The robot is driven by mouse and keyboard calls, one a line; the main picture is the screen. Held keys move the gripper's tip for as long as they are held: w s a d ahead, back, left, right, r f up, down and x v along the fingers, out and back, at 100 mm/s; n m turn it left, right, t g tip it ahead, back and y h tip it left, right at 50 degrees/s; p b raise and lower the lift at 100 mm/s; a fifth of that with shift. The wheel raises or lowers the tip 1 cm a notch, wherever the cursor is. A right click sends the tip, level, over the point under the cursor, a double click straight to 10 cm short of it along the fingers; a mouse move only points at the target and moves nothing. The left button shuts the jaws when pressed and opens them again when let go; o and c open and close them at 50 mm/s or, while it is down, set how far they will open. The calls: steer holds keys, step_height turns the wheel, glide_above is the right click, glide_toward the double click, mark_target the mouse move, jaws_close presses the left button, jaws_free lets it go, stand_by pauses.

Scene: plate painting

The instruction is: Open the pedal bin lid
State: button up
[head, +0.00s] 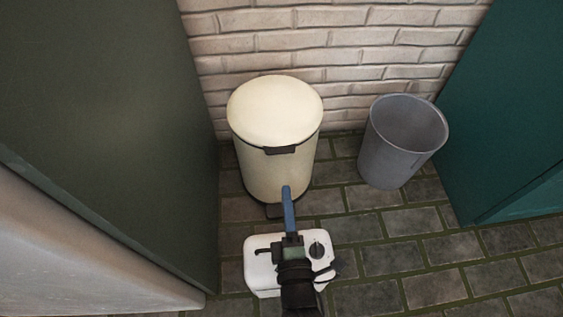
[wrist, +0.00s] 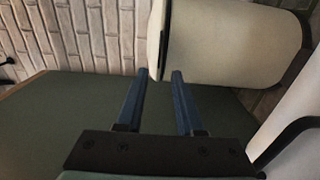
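The cream pedal bin (head: 283,175) stands upright against the brick wall in the head view. Its domed lid (head: 274,108) is shut, with a dark tab (head: 281,149) at its front edge. The two fingers (wrist: 159,74) are apart and empty, just below the lid edge in the picture. Contact cannot be told.
A grey open bin (head: 392,150) stands to the right of the pedal bin. A dark green cabinet side (head: 110,110) rises at left and a teal one (head: 510,110) at right. Tiled floor (head: 440,285) is clear at lower right. The brick wall (head: 330,40) is behind.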

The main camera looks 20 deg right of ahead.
steer(key=b+x, duration=0.5)
steer(key=x, duration=0.5)
steer(key=shift+w+b, duration=0.3)
steer(key=shift+w, duration=0.1)
steer(key=shift+c, duration=0.2)
jaws_close()
stand_by(0.7)
